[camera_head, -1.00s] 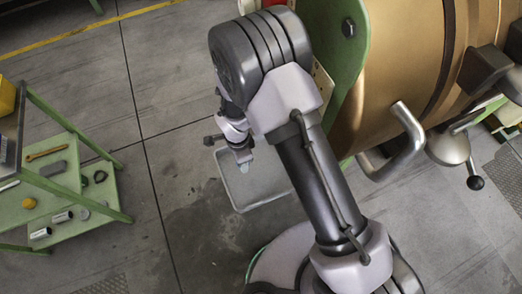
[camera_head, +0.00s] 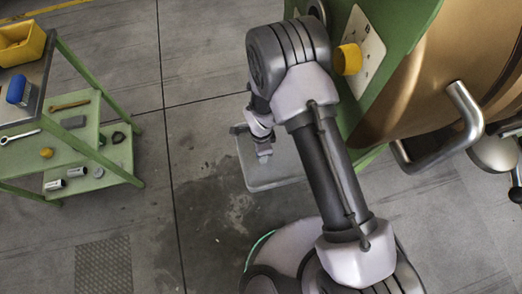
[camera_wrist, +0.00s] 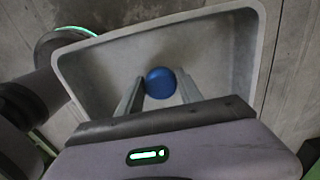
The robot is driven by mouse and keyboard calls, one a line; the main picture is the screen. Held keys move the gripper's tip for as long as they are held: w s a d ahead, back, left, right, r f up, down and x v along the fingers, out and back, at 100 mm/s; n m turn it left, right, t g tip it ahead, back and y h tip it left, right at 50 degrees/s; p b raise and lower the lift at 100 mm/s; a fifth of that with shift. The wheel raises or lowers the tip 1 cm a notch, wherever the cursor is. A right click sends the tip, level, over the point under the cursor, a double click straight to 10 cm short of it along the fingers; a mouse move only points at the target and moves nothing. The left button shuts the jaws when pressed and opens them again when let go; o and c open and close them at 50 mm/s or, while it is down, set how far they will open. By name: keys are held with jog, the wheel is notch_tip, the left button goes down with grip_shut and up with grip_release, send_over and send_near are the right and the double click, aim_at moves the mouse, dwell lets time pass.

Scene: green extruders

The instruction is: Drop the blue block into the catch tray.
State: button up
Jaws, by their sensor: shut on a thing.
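A blue round thing (camera_wrist: 160,82) shows between my fingers in the wrist view; I cannot tell its full shape. My gripper (camera_head: 264,152) is shut on it and points down over the grey catch tray. The two fingers flank the blue thing in the wrist view (camera_wrist: 160,88). The open, shallow tray (camera_head: 272,184) lies below my gripper in the head view. Its pale rim (camera_wrist: 190,16) surrounds the blue thing in the wrist view. The inside that shows looks bare. In the head view the held thing is hidden or too small to make out.
A green cart (camera_head: 123,178) at the left carries tools, a yellow bin (camera_head: 22,43) and another blue object (camera_head: 17,89). A large bronze-coloured machine with a green plate (camera_head: 405,30), yellow knob (camera_head: 348,59) and bent handle (camera_head: 468,112) fills the right. The floor between is clear.

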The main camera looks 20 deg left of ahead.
jog(key=shift+f, duration=0.3)
jog(key=o, duration=1.4)
jog(key=shift+r, duration=0.1)
jog(key=shift+r, duration=0.1)
notch_tip(320, 180, up, 13)
jog(key=p, duration=0.5)
